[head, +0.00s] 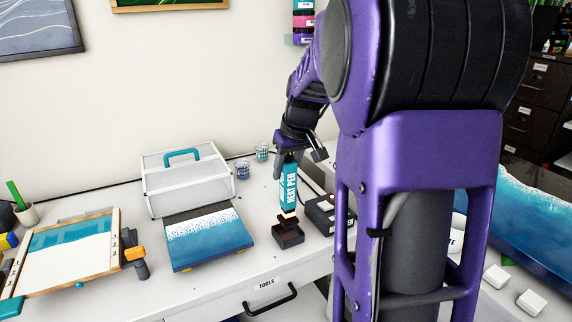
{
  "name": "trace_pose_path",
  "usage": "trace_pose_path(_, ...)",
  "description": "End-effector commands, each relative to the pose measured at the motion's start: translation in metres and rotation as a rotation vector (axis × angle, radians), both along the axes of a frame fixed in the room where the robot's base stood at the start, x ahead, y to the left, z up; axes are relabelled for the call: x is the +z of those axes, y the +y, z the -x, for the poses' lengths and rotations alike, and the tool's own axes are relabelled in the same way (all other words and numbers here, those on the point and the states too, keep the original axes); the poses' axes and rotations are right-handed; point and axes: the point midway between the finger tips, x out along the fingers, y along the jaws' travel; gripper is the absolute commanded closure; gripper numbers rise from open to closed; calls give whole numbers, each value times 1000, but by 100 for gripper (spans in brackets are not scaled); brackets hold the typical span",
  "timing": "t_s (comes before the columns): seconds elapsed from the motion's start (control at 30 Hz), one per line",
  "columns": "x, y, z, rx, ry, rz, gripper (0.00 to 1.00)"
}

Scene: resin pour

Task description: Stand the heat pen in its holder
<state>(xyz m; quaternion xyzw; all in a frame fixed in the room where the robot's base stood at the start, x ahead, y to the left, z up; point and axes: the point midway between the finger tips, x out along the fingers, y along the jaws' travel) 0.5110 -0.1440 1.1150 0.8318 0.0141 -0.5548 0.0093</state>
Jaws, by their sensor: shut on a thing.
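The heat pen (289,188) is a teal cylinder with white "HEAT PEN" lettering and a dark lower end. My gripper (290,158) is shut on its upper part and holds it upright, tip down. The holder (288,236) is a small dark block on the white table, directly below the pen in the picture. The pen's dark lower end overlaps the top of the holder in this view. I cannot tell whether the tip is inside the holder or just above it.
A dark box (325,212) stands close to the right of the holder. A blue-and-white resin panel (208,238) lies to the left. A white case with a teal handle (184,178) and small cups (243,170) stand behind. The table's front edge (262,268) is near.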

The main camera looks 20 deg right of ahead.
Motion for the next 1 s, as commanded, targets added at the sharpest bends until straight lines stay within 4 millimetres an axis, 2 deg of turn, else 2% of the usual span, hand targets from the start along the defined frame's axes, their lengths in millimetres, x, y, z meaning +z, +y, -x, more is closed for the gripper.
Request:
trace_pose_path(0.2, -21, 0, 0, 0, 0, 0, 100)
trace_pose_path(0.5, -42, 0, 0, 0, 0, 0, 100)
trace_pose_path(1.0, -48, 0, 0, 1, 0, 0, 100)
